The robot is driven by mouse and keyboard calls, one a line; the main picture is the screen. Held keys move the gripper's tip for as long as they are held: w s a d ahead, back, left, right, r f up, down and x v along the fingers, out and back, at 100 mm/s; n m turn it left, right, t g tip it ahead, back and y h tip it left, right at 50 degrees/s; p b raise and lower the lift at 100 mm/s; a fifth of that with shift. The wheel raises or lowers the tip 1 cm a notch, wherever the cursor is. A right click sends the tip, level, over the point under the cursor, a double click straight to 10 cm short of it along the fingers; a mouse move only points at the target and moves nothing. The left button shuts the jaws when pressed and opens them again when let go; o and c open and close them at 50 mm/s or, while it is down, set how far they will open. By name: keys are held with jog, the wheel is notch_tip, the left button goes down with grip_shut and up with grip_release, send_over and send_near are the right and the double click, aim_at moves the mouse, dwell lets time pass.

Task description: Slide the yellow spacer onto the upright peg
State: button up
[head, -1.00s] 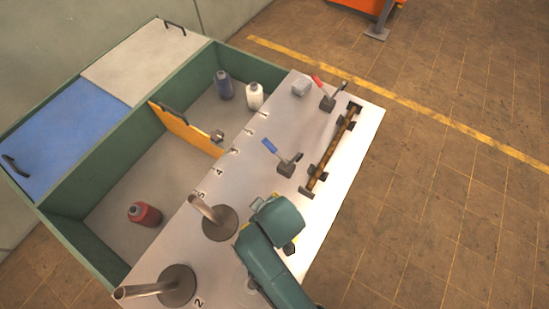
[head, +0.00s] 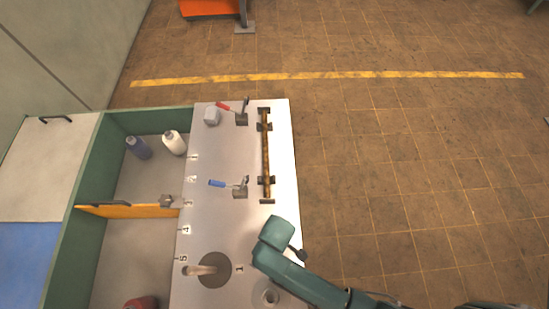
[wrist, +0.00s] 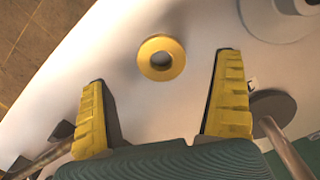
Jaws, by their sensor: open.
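The yellow spacer (wrist: 148,67), a flat ring with a central hole, lies on the white bench top in the wrist view. I cannot make it out in the head view. My gripper (wrist: 163,70) is open and empty, its two yellow fingers spread to either side below the ring in the picture. A metal peg (head: 200,270) stands on a dark round base (head: 217,257) in the head view; a dark disc with a rod (wrist: 283,146) also shows at the right of the wrist view. A pale round fixture (head: 267,297) is near my arm. I cannot tell which is the task's peg.
A brown bar in dark brackets (head: 265,155) runs along the bench edge. Red-handled (head: 240,117) and blue-handled (head: 240,191) clamps stand beside it, with a grey block (head: 212,116). Open floor lies right.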

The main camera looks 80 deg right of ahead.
jog(key=f+b, duration=0.1)
jog(key=f, duration=0.3)
jog(key=f+b, duration=0.1)
jog(key=f, duration=0.1)
jog(key=shift+w+b, duration=0.3)
jog(key=shift+w, duration=0.05)
jog(key=shift+c, duration=0.3)
jog(key=c, duration=1.1)
notch_tip(320, 180, up, 10)
jog(key=p, duration=0.4)
jog(key=shift+r, duration=0.1)
jog(key=shift+c, duration=0.2)
